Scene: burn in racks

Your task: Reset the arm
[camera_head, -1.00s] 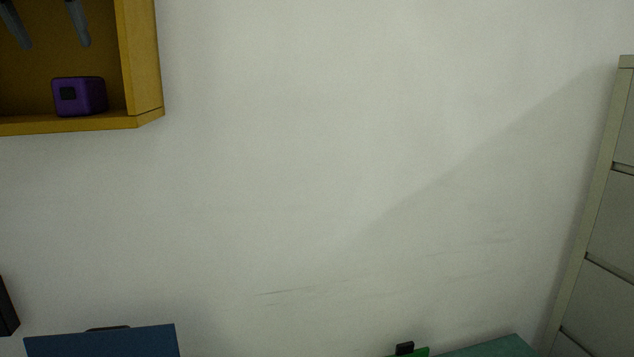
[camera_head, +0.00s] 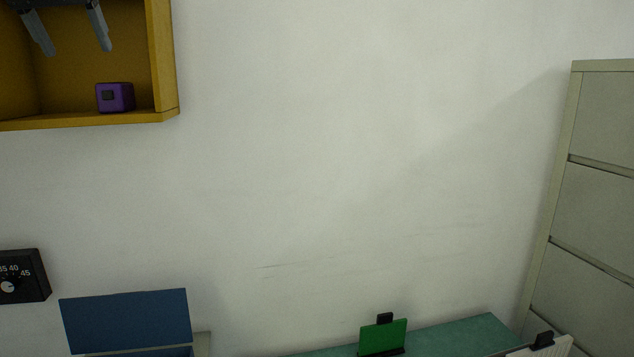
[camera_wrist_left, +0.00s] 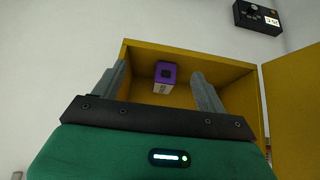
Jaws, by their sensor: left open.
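My left gripper (camera_head: 72,48) is at the top left of the head view, open and empty, in front of the yellow wall cabinet (camera_head: 161,60). A small purple cube (camera_head: 120,97) with a dark square on its face sits on the cabinet's floor, below and to the right of the fingertips. In the left wrist view the open fingers (camera_wrist_left: 160,88) stand either side of the purple cube (camera_wrist_left: 166,72), which lies beyond them inside the cabinet (camera_wrist_left: 190,57). The gripper does not touch the cube. My right gripper is not in view.
A black dial box (camera_head: 28,268) is on the wall at left. A blue panel (camera_head: 125,319) and a green item (camera_head: 383,337) by a teal surface (camera_head: 455,335) are along the bottom. A grey drawer cabinet (camera_head: 600,190) stands at right. The yellow door (camera_wrist_left: 292,100) is open.

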